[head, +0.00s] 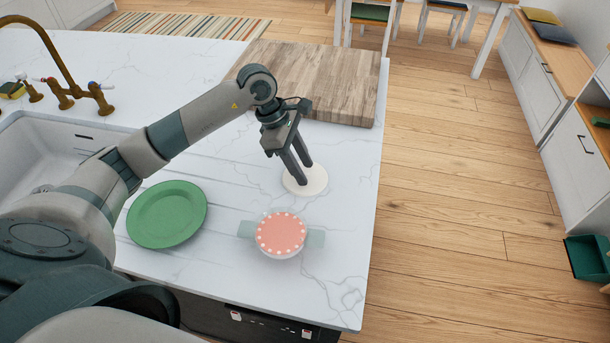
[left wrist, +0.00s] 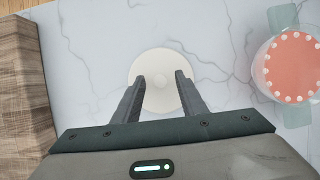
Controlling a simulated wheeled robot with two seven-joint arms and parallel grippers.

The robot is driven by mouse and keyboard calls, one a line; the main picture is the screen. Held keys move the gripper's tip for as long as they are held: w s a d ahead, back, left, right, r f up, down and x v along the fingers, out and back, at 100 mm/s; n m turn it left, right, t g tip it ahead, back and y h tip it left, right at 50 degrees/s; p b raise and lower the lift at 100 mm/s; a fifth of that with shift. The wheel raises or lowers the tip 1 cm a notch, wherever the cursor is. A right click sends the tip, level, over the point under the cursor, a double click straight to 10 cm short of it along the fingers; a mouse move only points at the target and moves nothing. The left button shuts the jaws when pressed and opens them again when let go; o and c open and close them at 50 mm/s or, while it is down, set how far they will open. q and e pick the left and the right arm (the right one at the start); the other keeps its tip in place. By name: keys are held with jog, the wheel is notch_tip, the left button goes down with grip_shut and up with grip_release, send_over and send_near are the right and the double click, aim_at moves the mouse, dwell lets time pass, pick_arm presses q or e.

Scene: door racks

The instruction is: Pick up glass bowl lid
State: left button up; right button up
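A pale, round lid (head: 310,184) lies flat on the white marble counter, and it also shows in the left wrist view (left wrist: 158,58). A small pale knob shows faintly at its middle. My left gripper (head: 305,173) points down over the lid with its fingers apart. In the left wrist view the fingertips (left wrist: 160,76) stand on either side of the knob with nothing gripped. Whether they touch the lid I cannot tell. A bowl (head: 281,235) with pale green handles and a pink, white-dotted top stands nearer me, also in the left wrist view (left wrist: 293,68). My right gripper is not in view.
A green plate (head: 167,214) lies left of the bowl. A wooden board (head: 320,75) lies beyond the gripper. A sink (head: 40,150) with a brass tap (head: 60,65) is at the left. The counter ends just right of the lid.

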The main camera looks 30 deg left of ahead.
pick_arm(q)
grip_shut()
jog(key=shift+r, duration=0.1)
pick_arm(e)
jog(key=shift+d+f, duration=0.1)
